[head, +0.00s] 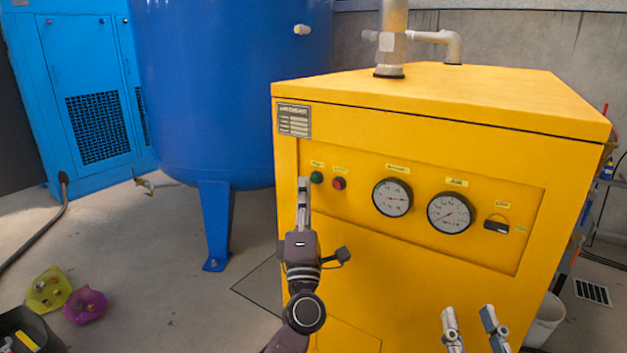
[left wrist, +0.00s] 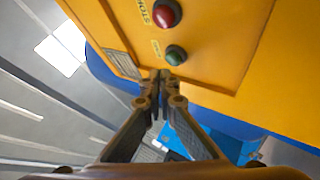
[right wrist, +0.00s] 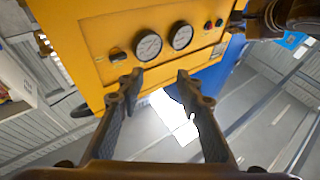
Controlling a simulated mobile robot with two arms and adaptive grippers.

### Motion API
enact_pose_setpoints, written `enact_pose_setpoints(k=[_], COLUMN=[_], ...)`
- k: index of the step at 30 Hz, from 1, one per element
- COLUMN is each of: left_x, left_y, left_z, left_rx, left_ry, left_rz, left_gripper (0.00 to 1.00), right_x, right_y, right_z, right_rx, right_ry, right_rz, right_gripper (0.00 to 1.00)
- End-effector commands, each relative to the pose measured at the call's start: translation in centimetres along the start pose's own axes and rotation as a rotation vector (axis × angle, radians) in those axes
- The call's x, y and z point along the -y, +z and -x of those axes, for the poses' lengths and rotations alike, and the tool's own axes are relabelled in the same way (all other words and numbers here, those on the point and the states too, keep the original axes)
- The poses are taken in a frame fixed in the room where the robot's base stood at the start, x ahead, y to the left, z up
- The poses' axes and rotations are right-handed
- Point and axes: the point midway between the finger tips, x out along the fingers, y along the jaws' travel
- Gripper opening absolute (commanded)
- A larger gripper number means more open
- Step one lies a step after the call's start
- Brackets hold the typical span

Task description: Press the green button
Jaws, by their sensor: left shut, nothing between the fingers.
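The green button (head: 316,178) is on the recessed front panel of the yellow cabinet (head: 400,267), left of the red button (head: 339,184). My left gripper (head: 304,182) is shut and empty, its tips just left of the green button in the head view. In the left wrist view the green button (left wrist: 175,55) is just beyond the closed fingertips (left wrist: 160,76), with the red button (left wrist: 166,13) above it. I cannot tell whether the tips touch the panel. My right gripper (head: 471,318) is open and empty, low in front of the cabinet; its spread fingers (right wrist: 156,82) show in the right wrist view.
Two gauges (head: 392,197) and a black rotary switch (head: 496,226) are to the right of the buttons. A blue tank (head: 235,95) stands left of the cabinet. Yellow and purple bags (head: 85,305) lie on the floor at left. A white bucket (head: 545,320) is at right.

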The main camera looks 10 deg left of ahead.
Motion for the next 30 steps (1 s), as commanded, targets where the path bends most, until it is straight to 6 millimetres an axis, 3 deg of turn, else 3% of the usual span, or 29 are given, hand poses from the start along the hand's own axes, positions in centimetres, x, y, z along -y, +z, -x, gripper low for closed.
enact_pose_setpoints(k=[30], left_x=[0.5], left_y=[0.5], left_z=[-0.7], left_rx=[0.000], left_ry=[0.000], left_rz=[0.000], left_gripper=[0.00], right_x=[0.2], right_y=[-1.2], right_z=[0.1], right_rx=[-0.058], right_ry=[-0.004], right_rz=[-0.004], right_gripper=[0.33])
